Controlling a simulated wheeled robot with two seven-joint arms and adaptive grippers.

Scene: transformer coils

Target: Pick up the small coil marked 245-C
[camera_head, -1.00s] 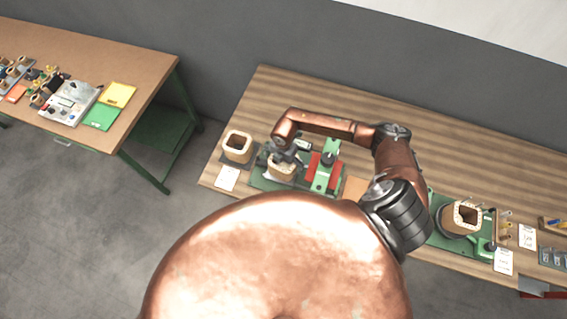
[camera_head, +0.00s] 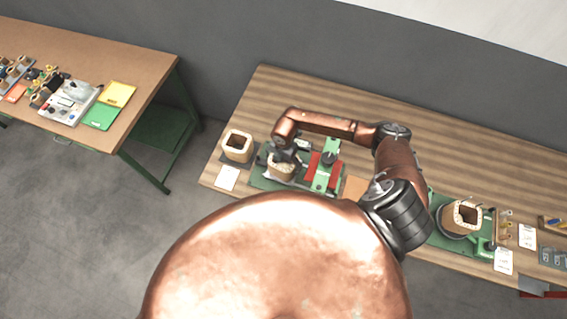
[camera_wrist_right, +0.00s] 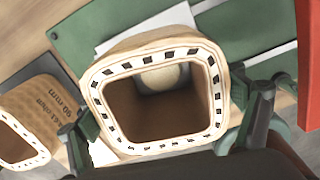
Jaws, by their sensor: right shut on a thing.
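A small tan coil with a square opening and dark dashes around its rim (camera_wrist_right: 160,50) fills the middle of the right wrist view. My right gripper (camera_wrist_right: 168,120) is shut on it, with one dark finger against each side. In the head view the same coil (camera_head: 279,171) is at the green fixture (camera_head: 262,183), partly covered by my right gripper (camera_head: 284,156). I cannot read a 245-C mark on it. I cannot tell whether it is clear of the fixture. My left gripper is not in view.
Another tan coil (camera_head: 238,147) stands just left, with a white card (camera_head: 228,178) in front. A green clamp with red parts (camera_head: 325,172) is close on the right. A larger coil (camera_head: 461,217) stands farther right. The back of the wooden table (camera_head: 330,97) is clear.

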